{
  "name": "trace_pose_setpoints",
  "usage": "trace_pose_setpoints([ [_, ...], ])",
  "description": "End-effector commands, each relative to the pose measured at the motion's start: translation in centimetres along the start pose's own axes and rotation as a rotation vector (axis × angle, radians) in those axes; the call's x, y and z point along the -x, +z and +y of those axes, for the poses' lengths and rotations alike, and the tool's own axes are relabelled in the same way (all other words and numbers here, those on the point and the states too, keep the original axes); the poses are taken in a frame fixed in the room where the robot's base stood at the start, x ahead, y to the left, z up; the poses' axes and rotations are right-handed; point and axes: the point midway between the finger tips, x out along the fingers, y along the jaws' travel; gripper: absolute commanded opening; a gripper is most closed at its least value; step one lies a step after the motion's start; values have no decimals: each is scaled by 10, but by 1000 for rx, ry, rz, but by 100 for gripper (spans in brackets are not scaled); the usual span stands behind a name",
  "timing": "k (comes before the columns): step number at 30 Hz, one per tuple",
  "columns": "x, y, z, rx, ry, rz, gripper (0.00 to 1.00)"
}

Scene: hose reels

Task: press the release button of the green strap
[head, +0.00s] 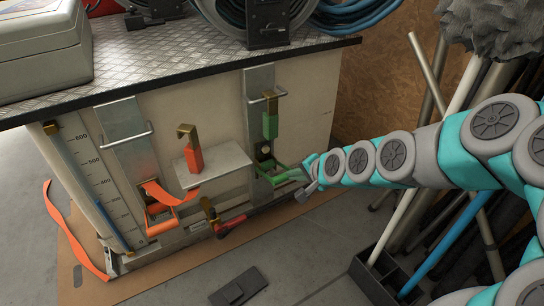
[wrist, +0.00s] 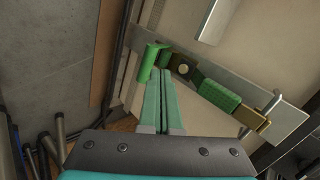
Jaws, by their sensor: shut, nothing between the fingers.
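The green strap (head: 270,124) hangs down a metal plate on the right of the cabinet front, below a brass hook. It also shows in the wrist view (wrist: 219,95). A round pale button (head: 265,150) sits in a dark buckle just below it; the same button (wrist: 183,68) shows in the wrist view. A green bar (wrist: 148,62) is beside the buckle. My gripper (wrist: 165,73) is shut and empty, its tips close to the buckle, between the green bar and the button, and off the button. I cannot tell whether the tips touch anything.
Poles stand in a dark rack (head: 375,285) at right. Hose reels (head: 265,15) are on top. Floor before the cabinet is mostly clear.

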Motion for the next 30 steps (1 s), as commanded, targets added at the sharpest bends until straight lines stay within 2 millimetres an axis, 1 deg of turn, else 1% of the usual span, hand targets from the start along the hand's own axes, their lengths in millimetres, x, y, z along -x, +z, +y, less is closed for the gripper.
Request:
trace_pose_setpoints([
  [1, -15, -6, 0, -51, -39, 13, 0],
  [3, -27, -16, -6, -118, -95, 37, 0],
  [6, -38, -28, -13, -189, -155, 64, 0],
  [10, -43, -37, -18, -241, -200, 84, 0],
  [23, -45, -39, -20, -251, -209, 87, 0],
  [26, -51, -40, -20, -251, -208, 87, 0],
  [30, -70, -40, -23, -249, -206, 84, 0],
])
